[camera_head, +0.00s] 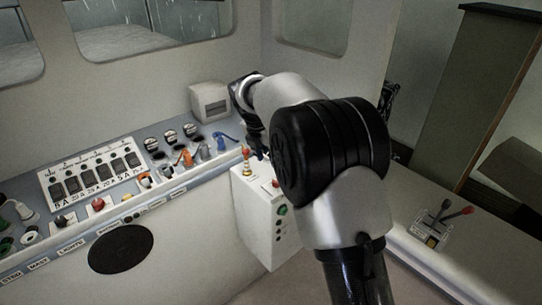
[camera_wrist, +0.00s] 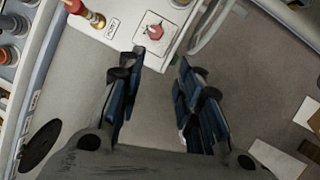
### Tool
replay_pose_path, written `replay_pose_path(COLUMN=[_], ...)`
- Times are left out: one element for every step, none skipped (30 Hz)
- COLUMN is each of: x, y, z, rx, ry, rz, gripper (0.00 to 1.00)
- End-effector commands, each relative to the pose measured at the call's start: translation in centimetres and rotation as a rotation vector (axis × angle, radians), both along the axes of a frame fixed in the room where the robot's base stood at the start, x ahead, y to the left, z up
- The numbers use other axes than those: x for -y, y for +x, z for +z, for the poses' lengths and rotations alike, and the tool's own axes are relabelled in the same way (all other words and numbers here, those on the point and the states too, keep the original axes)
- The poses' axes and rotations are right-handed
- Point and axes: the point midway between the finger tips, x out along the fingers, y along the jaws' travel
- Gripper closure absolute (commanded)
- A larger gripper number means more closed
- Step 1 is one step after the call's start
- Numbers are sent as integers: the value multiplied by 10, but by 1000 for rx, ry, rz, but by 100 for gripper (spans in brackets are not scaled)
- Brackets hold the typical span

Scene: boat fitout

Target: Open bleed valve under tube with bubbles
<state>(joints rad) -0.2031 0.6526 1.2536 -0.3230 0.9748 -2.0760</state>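My gripper (camera_wrist: 162,62) is open and empty in the wrist view, its two dark blue fingers apart above the floor. Just beyond the fingertips is a red knob (camera_wrist: 155,31) on a pale square plate on top of a white box. A brass fitting with a red cap (camera_wrist: 88,13) stands left of it, beside a label that seems to read PORT. In the head view the brass and red fitting (camera_head: 246,160) and the red knob (camera_head: 275,183) show on the white box (camera_head: 254,225). My arm hides most of the gripper there. I cannot make out a tube with bubbles or a bleed valve.
A console (camera_head: 120,180) with switches, gauges and coloured valve handles runs along the left wall. A green button (camera_head: 282,210) is on the white box's side. A panel with two levers (camera_head: 445,220) lies at the right. A curved pale rim (camera_wrist: 215,22) lies right of the box.

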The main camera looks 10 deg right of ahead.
Motion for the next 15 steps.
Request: replay_pose_path(x=[-3,-4,-5,-6,-6,-5,-5,-4,-3,-2,-1,1,2,4,6], y=[7,10,13,15,16,17,18,19,20,21,23,25,27,29,32], z=[0,-2,-4,-6,-8,-12,-14,-18,-23,-28,-33,-40,-46,-52,-60], rx=[-13,-18,-23,-25,-28,-29,-29,-30,-30,-32,-32,-31,-32,-32,-31], ry=[-21,-30,-41,-46,-50,-53,-54,-53,-54,-54,-53,-53,-53,-52,-52], rz=[46,68,91,102,111,116,118,118,117,117,116,117,116,115,115], gripper=[67,67,67,67,67,67,67,67,67,67,67,67,67,67,67])
